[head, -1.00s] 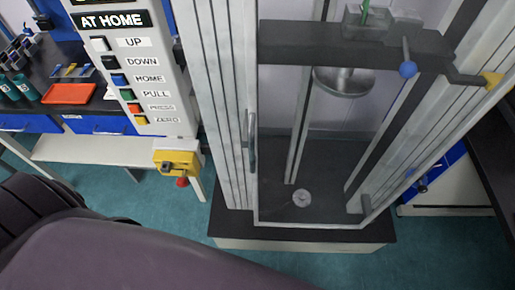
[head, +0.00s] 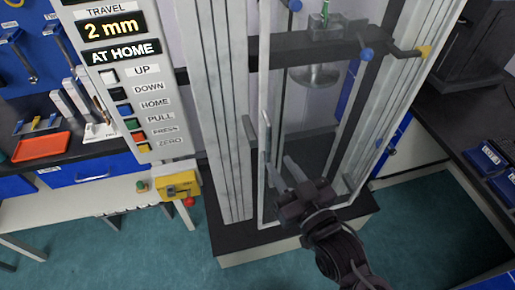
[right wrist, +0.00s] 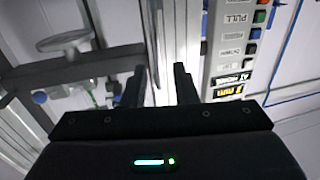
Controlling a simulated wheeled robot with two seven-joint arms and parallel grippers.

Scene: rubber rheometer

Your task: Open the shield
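The shield (head: 262,190) is a clear panel in a thin pale frame on the front of the tall rheometer. Its upright handle (head: 267,132) is near the panel's left edge. I cannot tell whether the shield is fully closed or slightly ajar. My right gripper (head: 281,164) is in front of the shield, with its fingertips just below and beside the handle. In the right wrist view its two fingers (right wrist: 159,82) are apart, with pale upright parts of the machine beyond them. I cannot see any contact with the handle. My left gripper is not in view.
A control panel (head: 110,50) reads "2 mm" and "AT HOME". Below it is a yellow box (head: 180,186) with a red button. A crossbar (head: 320,45) with blue knobs spans the machine. Benches with an orange tray (head: 41,146) and blue bins (head: 495,165) flank it.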

